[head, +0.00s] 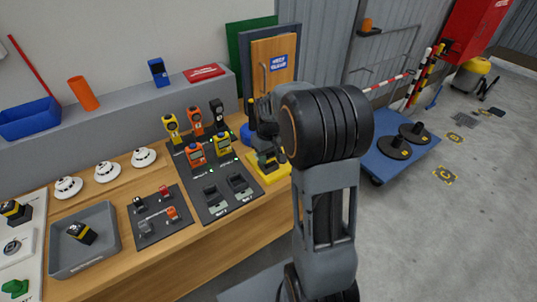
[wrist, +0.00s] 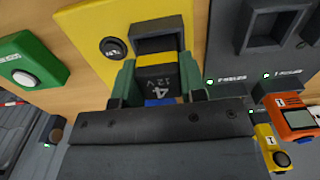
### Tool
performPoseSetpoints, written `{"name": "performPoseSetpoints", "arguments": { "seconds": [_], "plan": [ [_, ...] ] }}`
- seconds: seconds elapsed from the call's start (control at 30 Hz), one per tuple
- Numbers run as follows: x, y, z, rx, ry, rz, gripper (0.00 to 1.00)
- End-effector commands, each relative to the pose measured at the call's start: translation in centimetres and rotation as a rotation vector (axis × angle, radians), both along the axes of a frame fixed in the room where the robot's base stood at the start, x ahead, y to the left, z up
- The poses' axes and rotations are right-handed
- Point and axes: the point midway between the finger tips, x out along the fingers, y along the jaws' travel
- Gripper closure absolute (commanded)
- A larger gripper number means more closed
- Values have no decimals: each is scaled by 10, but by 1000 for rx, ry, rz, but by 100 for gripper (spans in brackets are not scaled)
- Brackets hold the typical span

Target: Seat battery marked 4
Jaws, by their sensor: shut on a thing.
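The battery marked 4 (wrist: 160,82) is black with a yellow band, and its "4" and "12V" read upside down in the wrist view. My gripper (wrist: 158,72) is shut on it, with green fingers on both sides. A yellow plate (wrist: 90,22) with a dark rectangular socket (wrist: 160,38) lies just beyond the battery's front end. The battery is in line with the socket; I cannot tell whether its tip is inside. In the head view my gripper (head: 267,150) is over the yellow plate (head: 275,176), and my arm hides part of it.
A dark charger panel (head: 215,207) with empty slots and several yellow and orange handheld devices stands left of the yellow plate. A green block with a white button (wrist: 25,70) is beside the plate. A grey tray (head: 70,263) holds another battery (head: 81,232).

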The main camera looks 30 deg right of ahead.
Motion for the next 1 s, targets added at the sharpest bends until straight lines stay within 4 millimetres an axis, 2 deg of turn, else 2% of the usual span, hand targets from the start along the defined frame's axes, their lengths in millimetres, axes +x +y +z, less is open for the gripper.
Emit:
{"name": "performPoseSetpoints", "arguments": {
  "seconds": [0.2,0.23,0.5,0.67,0.87,1.0],
  "plan": [
    [0,0,0,0,-1,0,95],
    [0,0,0,0,-1,0,60],
    [0,0,-1,0,-1,0,34],
    [0,0,-1,0,0,0,32],
    [0,0,-1,0,1,0,15],
    [0,0,-1,0,0,0,15]
  ]
}}
